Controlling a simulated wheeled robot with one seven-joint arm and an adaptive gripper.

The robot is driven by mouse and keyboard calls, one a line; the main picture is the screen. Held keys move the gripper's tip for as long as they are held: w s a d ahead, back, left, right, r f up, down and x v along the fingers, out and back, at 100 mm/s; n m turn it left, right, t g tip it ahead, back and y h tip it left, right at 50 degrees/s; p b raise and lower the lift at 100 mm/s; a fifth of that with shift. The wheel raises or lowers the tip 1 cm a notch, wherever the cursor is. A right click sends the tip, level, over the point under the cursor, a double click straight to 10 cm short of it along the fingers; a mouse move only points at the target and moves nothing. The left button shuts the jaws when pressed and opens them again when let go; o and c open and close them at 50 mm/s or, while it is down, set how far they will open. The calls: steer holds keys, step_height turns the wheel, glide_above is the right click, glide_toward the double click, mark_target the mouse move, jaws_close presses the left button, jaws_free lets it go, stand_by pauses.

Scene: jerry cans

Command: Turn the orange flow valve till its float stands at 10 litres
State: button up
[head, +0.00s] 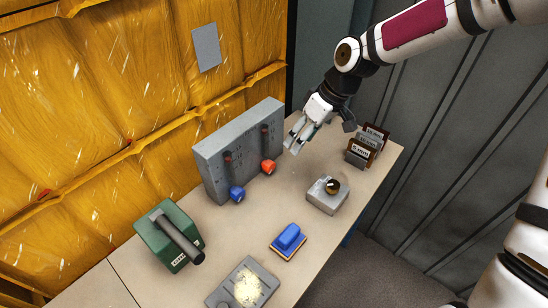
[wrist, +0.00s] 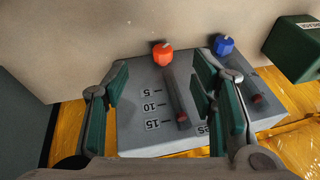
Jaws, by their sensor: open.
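The orange flow valve (head: 268,167) is a faceted knob low on the front of the grey gauge panel (head: 215,160). It also shows in the wrist view (wrist: 163,53), between and beyond my fingers. Its dark tube (wrist: 175,92) runs beside marks 5, 10 and 15. A red float (wrist: 182,117) shows near the 15 end; its exact reading is hard to tell at this slant. My gripper (head: 292,146) is open and empty, above the table to the right of the orange valve and apart from it. It shows in the wrist view too (wrist: 160,78).
A blue valve (head: 237,194) with its own tube sits left of the orange one. Table between is clear.

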mark_target(273, 166)
steer(key=shift+y, duration=0.6)
steer(key=x, duration=0.5)
steer(key=w+x, duration=0.1)
steer(key=x, duration=0.9)
steer(key=shift+w+a+f+b, duration=0.1)
steer(key=shift+w+a+b, duration=0.25)
steer(key=shift+a, duration=0.05)
steer(key=c, duration=1.1)
